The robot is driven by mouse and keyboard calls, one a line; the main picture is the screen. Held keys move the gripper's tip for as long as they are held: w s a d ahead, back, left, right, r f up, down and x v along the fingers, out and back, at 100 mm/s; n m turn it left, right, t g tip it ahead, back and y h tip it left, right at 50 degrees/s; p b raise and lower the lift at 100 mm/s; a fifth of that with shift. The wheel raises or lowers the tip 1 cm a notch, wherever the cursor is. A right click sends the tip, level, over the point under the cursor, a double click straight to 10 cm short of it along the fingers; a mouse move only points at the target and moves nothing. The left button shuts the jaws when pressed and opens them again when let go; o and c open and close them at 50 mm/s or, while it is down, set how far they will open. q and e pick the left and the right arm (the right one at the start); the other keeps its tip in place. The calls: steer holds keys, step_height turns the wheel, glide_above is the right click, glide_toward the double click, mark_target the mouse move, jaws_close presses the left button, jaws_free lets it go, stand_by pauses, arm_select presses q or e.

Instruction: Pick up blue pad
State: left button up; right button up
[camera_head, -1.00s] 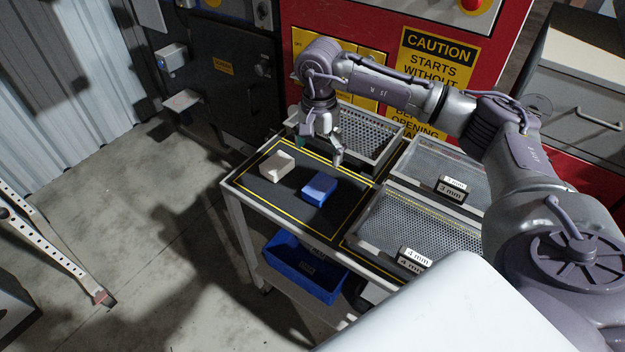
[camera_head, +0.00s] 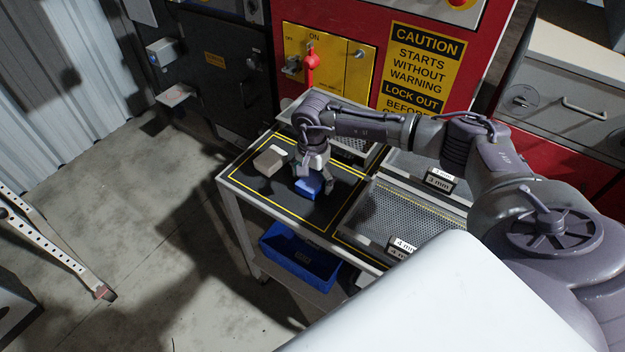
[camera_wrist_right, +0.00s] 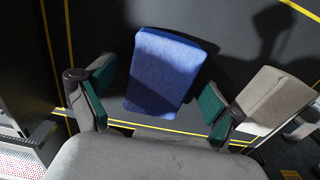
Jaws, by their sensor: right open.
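The blue pad (camera_head: 308,187) lies on the dark mat with yellow lines on the table. In the head view my right gripper (camera_head: 315,186) is over it and hides part of it. In the right wrist view the blue pad (camera_wrist_right: 165,70) lies between the two green-lined fingers of my right gripper (camera_wrist_right: 155,103), with a gap at each side. The right gripper is open and holds nothing. My left gripper is in neither view.
A beige-grey block (camera_head: 270,160) lies left of the pad; in the right wrist view this block (camera_wrist_right: 275,98) is close to the right finger. Perforated trays (camera_head: 415,215) stand to the right. A blue bin (camera_head: 298,262) is on the shelf below.

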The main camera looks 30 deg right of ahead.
mark_target(314, 178)
steer(key=shift+c, duration=0.4)
steer(key=c, duration=1.2)
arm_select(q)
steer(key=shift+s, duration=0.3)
arm_select(e)
steer(key=shift+o, duration=0.2)
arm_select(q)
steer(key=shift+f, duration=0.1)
arm_select(e)
steer(key=shift+r, duration=0.15)
steer(key=shift+r, duration=0.2)
step_height(314, 178, up, 4)
steer(key=shift+s+d+f+b, duration=0.1)
steer(key=shift+d+f+b, duration=0.1)
steer(key=shift+b, duration=0.55)
arm_select(q)
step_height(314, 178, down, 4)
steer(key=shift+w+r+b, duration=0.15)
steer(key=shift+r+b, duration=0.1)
steer(key=shift+b, duration=0.85)
arm_select(e)
steer(key=s+d+r, duration=0.6)
steer(key=s, duration=0.3)
steer(key=shift+d+r, duration=0.35)
steer(key=shift+r, duration=0.05)
steer(key=shift+s, duration=0.1)
